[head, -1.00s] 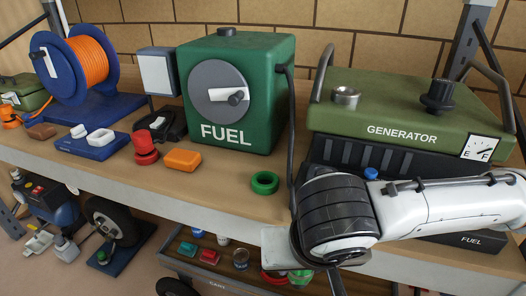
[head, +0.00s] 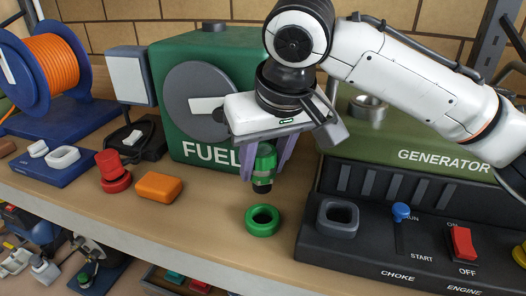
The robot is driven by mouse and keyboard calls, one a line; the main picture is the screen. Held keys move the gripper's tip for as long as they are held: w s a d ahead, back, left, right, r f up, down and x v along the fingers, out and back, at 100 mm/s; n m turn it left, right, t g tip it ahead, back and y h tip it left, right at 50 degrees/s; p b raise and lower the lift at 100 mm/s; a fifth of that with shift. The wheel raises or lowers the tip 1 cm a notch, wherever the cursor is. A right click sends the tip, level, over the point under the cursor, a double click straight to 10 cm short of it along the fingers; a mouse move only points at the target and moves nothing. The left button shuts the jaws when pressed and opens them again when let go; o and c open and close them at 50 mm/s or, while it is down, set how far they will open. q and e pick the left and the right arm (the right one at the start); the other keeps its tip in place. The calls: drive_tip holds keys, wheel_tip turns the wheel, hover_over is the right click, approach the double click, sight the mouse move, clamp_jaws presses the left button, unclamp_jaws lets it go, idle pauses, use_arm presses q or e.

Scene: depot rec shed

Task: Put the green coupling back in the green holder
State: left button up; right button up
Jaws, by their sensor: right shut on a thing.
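My right gripper (head: 264,165) points down in front of the green fuel tank. It is shut on the green coupling (head: 265,160), a green piece with a dark lower end, held upright. The green holder (head: 262,220) is a green ring with a dark opening on the bench top. The coupling hangs above the holder, with a visible gap between them. My left gripper is not in view.
A red stacked piece (head: 113,172) and an orange block (head: 158,187) stand left of the holder. The black generator panel (head: 345,255), with a grey ring (head: 338,218), stands close on the right. The bench front edge (head: 190,255) is near.

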sight(265, 183)
drive_tip(key=f+b, duration=0.2)
drive_tip(key=shift+s+f+b, duration=0.35)
drive_tip(key=shift+b, duration=0.05)
drive_tip(key=shift+f+b, duration=0.4)
drive_tip(key=shift+b, duration=0.05)
drive_tip(key=shift+f+b, duration=0.35)
drive_tip(key=shift+b, duration=0.1)
drive_tip(key=shift+f, duration=0.25)
drive_tip(key=shift+f+b, duration=0.15)
drive_tip(key=shift+b, duration=0.3)
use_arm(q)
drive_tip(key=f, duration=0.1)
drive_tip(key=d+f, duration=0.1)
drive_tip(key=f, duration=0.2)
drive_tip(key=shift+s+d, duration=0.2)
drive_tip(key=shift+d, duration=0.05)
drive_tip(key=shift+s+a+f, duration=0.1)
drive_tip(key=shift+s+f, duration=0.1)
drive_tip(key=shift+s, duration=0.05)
